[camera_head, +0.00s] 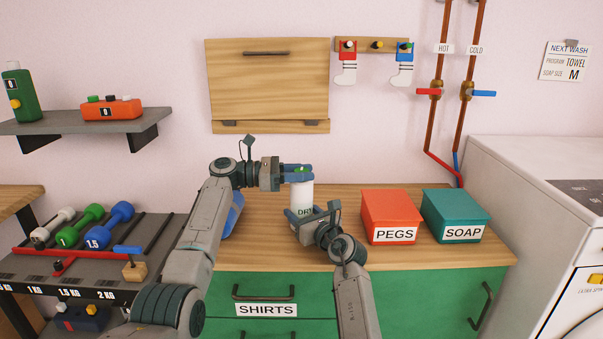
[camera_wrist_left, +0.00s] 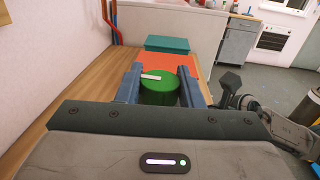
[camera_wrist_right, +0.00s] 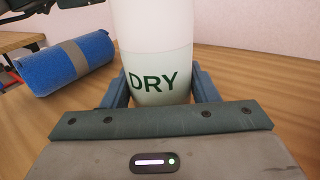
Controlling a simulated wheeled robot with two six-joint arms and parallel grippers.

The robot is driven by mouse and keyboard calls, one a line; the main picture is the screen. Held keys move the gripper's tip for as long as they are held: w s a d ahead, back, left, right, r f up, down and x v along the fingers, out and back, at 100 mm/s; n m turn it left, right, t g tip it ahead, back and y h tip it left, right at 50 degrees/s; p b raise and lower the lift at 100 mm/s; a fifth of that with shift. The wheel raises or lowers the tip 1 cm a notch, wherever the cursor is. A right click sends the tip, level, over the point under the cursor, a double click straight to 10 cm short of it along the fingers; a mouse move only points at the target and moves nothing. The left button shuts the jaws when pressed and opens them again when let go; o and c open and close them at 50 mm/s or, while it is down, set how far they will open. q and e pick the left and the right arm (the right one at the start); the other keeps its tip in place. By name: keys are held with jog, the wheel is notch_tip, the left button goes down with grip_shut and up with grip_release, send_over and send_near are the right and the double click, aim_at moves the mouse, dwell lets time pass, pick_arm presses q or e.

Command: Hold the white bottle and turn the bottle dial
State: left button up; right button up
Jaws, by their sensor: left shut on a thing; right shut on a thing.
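The white bottle (camera_head: 302,196) stands upright on the wooden counter, with "DRY" in green letters on its lower part; it fills the middle of the right wrist view (camera_wrist_right: 155,55). Its green dial (camera_wrist_left: 160,88) with a white mark is on top. My left gripper (camera_head: 298,172) is shut on the dial, one finger on each side, as the left wrist view shows. My right gripper (camera_head: 306,214) is shut on the lower body of the bottle, around the label.
A red PEGS box (camera_head: 391,211) and a teal SOAP box (camera_head: 455,209) stand on the counter (camera_head: 340,257) to the right. A blue roll with a tan band (camera_wrist_right: 68,62) lies left of the bottle. A dumbbell rack (camera_head: 150,236) is at the left.

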aim_at(301, 170)
pick_arm(q)
jog(key=shift+w+f+m+g, duration=0.2)
jog(key=shift+m+g, duration=0.4)
jog(key=shift+g, duration=0.3)
jog(key=shift+s+m+g, duration=0.3)
jog(key=shift+m+g, duration=0.1)
jog(key=shift+g, duration=0.4)
jog(key=o, duration=1)
jog(key=shift+c, duration=0.2)
jog(key=shift+w, duration=0.1)
jog(key=shift+r, duration=0.1)
notch_tip(301, 170, up, 10)
jog(key=shift+f, duration=0.1)
